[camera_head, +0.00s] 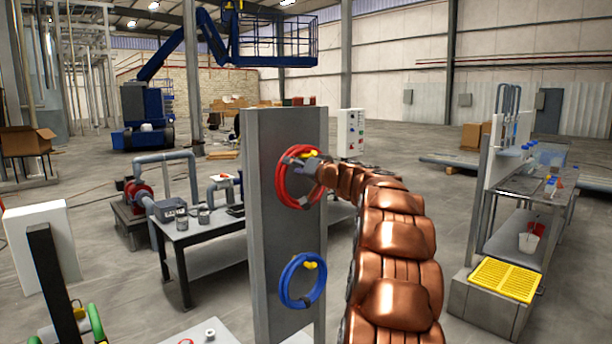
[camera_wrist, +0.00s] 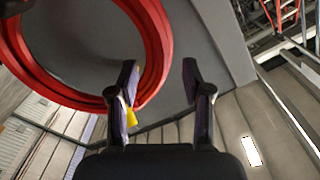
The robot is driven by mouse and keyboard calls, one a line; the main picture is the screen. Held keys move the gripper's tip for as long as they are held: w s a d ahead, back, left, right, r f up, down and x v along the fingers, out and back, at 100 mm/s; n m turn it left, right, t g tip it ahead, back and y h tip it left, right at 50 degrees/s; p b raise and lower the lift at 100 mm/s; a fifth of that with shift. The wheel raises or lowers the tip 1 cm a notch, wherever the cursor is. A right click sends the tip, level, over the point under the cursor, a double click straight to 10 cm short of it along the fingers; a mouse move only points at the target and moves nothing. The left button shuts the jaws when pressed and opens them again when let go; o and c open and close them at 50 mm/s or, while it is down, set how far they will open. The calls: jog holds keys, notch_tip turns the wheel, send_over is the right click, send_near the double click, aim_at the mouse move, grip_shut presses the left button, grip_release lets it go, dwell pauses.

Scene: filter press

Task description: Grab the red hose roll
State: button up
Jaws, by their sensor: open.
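The red hose roll (camera_head: 283,190) hangs in the upper part of a tall grey panel in the head view. In the wrist view the red hose roll (camera_wrist: 157,38) fills the upper left as a thick ring. My gripper (camera_head: 308,165) is at the roll's upper right in the head view. In the wrist view my gripper (camera_wrist: 160,85) is open, with one finger overlapping the ring's inner edge and the other to the right over the bare panel. Nothing shows clamped between the fingers. A yellow piece (camera_wrist: 131,117) shows beside the left finger. My gripper hides part of the roll.
The grey panel (camera_head: 262,270) also holds a blue hose roll (camera_head: 287,292) below the red one. A table (camera_head: 215,245) with cups stands behind at left. A bench with a yellow grate (camera_head: 506,279) stands at right.

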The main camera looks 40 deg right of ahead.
jog(key=shift+w+d+f+p, duration=0.1)
jog(key=shift+w+p, duration=1.2)
jog(key=shift+w, duration=1.1)
grip_shut()
